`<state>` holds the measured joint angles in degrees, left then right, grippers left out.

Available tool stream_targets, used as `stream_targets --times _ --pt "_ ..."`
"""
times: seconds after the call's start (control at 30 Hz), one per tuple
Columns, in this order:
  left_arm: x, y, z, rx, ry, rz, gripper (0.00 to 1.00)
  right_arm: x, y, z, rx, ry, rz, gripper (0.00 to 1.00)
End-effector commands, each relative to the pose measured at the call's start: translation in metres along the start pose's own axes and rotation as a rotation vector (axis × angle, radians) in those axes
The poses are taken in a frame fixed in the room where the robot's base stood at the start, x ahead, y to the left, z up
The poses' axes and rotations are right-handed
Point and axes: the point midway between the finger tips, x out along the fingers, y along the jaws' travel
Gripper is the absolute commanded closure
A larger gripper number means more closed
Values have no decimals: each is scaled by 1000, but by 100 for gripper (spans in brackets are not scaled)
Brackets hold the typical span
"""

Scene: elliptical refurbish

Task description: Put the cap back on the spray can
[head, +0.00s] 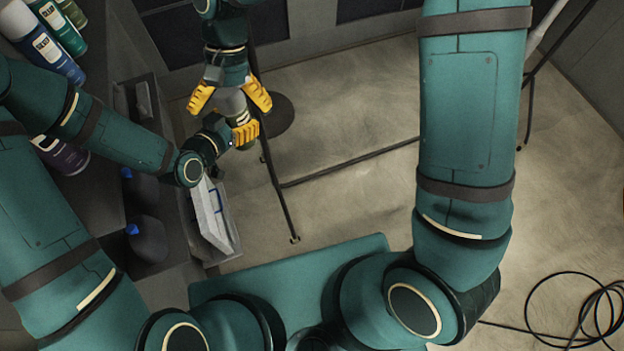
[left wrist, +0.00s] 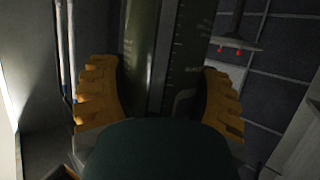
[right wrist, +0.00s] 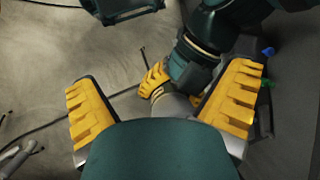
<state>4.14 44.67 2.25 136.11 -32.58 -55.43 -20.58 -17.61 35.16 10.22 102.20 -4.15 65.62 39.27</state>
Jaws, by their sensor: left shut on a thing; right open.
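My left gripper (head: 238,134) is shut on a dark green spray can (left wrist: 140,50), which stands between its yellow fingers in the left wrist view (left wrist: 160,98). In the head view the can's pale grey upper part (head: 231,104) shows above that gripper. I cannot tell whether this pale part is a cap or the bare top of the can. My right gripper (head: 229,97) is open, with a finger on each side of the pale part. In the right wrist view its fingers (right wrist: 162,105) are wide apart, and the pale part (right wrist: 174,107) is partly hidden by my wrist.
Several cans, one blue (head: 45,45) and one purple (head: 62,155), stand on the dark bench at left. Blue-topped bottles (head: 148,238) and a grey open case (head: 210,222) are nearer.

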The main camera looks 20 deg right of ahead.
Motion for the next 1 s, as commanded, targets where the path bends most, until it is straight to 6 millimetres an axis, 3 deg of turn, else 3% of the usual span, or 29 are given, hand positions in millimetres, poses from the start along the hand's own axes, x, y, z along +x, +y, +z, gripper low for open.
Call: stream_targets --times 0.1,0.23,0.4,0.6,0.8,1.0 --pt "0 0 -1 1 2 0 76 38 12 25 -122 -154 -91 0" --pt "0 0 -1 1 2 0 76 84 28 40 -212 -227 -225 0" --pt "0 0 -1 1 2 0 76 134 55 16 -176 -88 -272 0" --pt "0 0 -1 1 2 0 76 180 93 -11 -111 98 -268 0" --pt "0 0 -1 1 2 0 76 215 134 -25 -62 277 -250 0" --pt "0 0 -1 1 2 0 76 233 166 -30 -32 421 -227 0"
